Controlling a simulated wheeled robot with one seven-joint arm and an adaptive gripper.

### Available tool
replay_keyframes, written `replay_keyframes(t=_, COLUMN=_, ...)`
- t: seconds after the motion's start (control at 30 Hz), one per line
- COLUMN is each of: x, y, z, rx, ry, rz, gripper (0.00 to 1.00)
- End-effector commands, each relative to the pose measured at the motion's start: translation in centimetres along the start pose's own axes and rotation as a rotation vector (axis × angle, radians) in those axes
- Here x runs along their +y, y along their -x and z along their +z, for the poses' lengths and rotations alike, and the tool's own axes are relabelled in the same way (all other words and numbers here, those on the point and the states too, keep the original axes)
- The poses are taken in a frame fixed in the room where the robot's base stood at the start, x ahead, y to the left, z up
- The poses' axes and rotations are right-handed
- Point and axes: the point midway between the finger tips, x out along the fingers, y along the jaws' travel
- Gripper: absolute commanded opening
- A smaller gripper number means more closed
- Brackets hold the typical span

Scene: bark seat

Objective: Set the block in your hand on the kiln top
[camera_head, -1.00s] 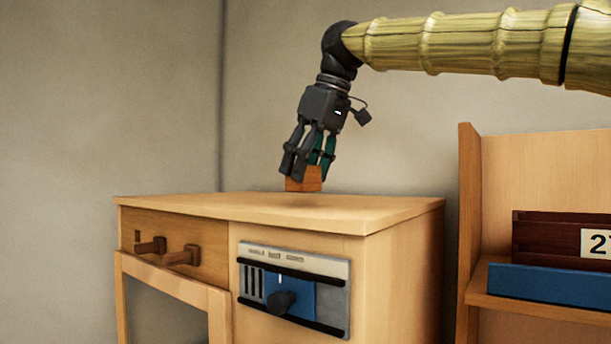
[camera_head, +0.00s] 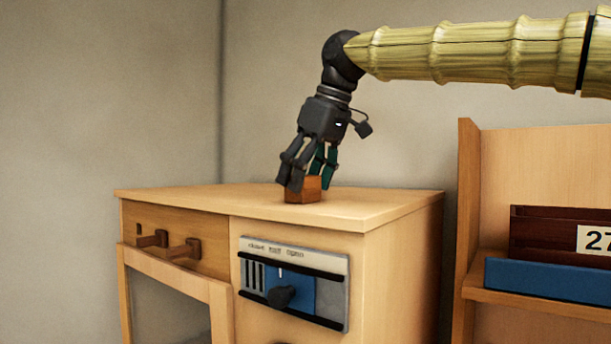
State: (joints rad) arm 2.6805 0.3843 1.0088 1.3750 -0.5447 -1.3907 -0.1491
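A wooden shelf (camera_head: 541,301) at the right holds a dark red box marked 27 (camera_head: 556,235) and a blue strip (camera_head: 548,282). The top around the block is clear.

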Motion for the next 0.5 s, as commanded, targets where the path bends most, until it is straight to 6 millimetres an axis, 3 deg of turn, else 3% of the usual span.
replay_keyframes(t=0.33, x=0.0, y=0.2, z=-0.1, rx=0.001, ry=0.0, rz=0.0, gripper=0.75)
replay_keyframes(t=0.5, x=0.1, y=1.5, z=-0.1, rx=0.002, ry=-0.001, rz=0.003, gripper=0.75)
